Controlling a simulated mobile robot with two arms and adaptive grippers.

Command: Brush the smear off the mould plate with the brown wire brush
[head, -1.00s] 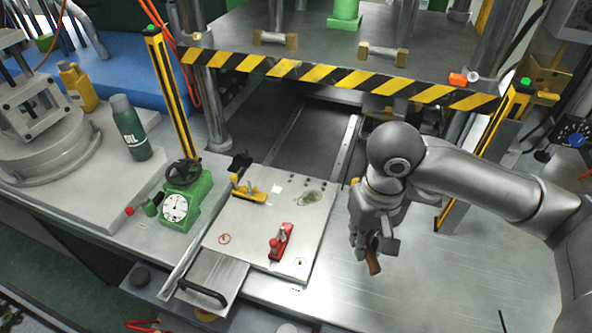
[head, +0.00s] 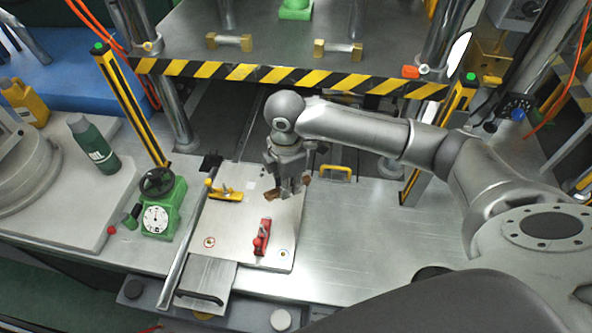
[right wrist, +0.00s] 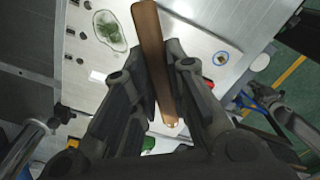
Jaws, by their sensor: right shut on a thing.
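The mould plate (head: 232,228) lies flat on the metal table. My right gripper (head: 288,188) is over its back right part, shut on the brown wire brush (head: 273,195). In the right wrist view the brush's long brown handle (right wrist: 152,50) stands between the fingers. The smear (right wrist: 110,31), a greenish patch with a pale rim, shows on the plate beside the brush in that view. In the head view the gripper and brush hide it. I cannot tell whether the bristles touch the plate. My left gripper is not in view.
A yellow clamp (head: 226,194) and a red clamp (head: 262,237) stand on the plate. A green dial gauge (head: 157,215) is to its left, a yellow handle (head: 336,170) to its right. The striped press edge (head: 290,76) hangs behind. The table at right is clear.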

